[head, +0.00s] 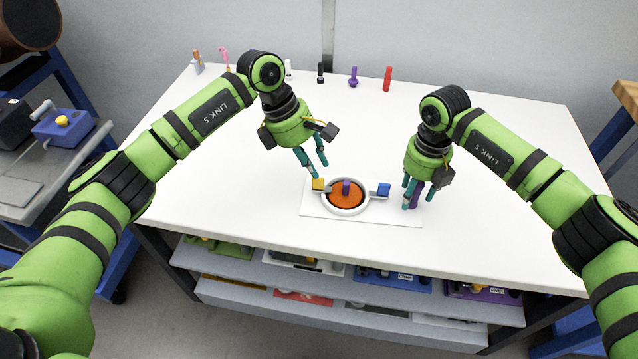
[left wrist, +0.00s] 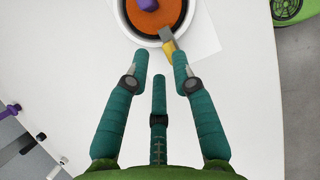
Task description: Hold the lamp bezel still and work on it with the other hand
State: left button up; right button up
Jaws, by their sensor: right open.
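The lamp bezel (head: 359,208) is a white ring around a dark band and an orange disc (head: 333,201), with a purple knob (head: 346,187) at its middle. It has a yellow block (head: 318,184) at its left and a blue block (head: 384,190) at its right. My left gripper (head: 318,170) is open and empty, just above and behind the yellow block. In the left wrist view the yellow block (left wrist: 169,47) lies just past the spread fingertips (left wrist: 161,58). My right gripper (head: 412,196) is open, right of the blue block, with a purple piece (head: 417,194) among its fingers.
The bezel rests on a thin white board (head: 400,217) on the white table (head: 500,210). Several small items, including a red one (head: 387,78) and a purple one (head: 353,77), stand along the back edge. The table's right side is clear. Shelves (head: 230,263) hold parts below.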

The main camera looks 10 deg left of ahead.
notch_tip(320, 180, up, 11)
jog(key=shift+r, duration=0.2)
